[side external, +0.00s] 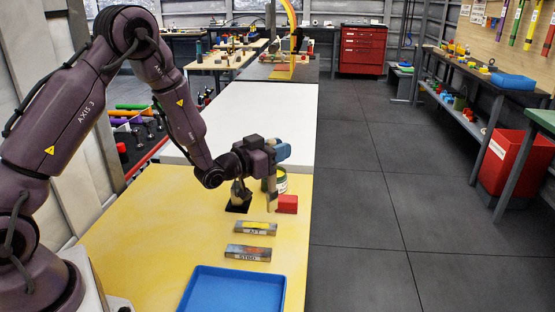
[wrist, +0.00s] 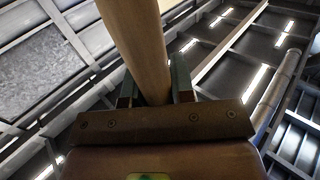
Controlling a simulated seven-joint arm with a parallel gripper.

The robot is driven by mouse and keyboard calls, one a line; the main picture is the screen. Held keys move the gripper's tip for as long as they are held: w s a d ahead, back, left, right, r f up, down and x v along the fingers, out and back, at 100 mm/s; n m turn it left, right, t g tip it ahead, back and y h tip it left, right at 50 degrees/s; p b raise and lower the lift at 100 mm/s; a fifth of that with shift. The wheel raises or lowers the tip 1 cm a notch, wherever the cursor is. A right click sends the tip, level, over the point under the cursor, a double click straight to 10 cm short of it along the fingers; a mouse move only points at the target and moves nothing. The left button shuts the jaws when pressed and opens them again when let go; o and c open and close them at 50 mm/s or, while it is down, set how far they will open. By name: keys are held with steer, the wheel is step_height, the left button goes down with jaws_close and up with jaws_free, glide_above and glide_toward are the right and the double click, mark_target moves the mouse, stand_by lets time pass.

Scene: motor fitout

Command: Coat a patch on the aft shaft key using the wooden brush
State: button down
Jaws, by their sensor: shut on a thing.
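The aft shaft key (side external: 255,228) is a grey bar marked AFT, lying on the yellow table, with a yellow area on its top face. A second grey bar marked STBD (side external: 248,253) lies just in front of it. My gripper (wrist: 154,88) is shut on the wooden brush (wrist: 140,45), whose pale handle runs between the fingers in the wrist view. In the side view my gripper (side external: 272,173) is behind the aft key, above the table, with the brush roughly upright. The bristles are not clear.
A red block (side external: 287,204) sits beside the brush near the table's right edge. A grey object (side external: 240,190) stands at a black square to its left. An empty blue tray (side external: 232,290) lies at the front. The white table (side external: 245,125) behind is mostly clear.

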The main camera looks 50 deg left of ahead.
steer(key=shift+r, duration=1.35)
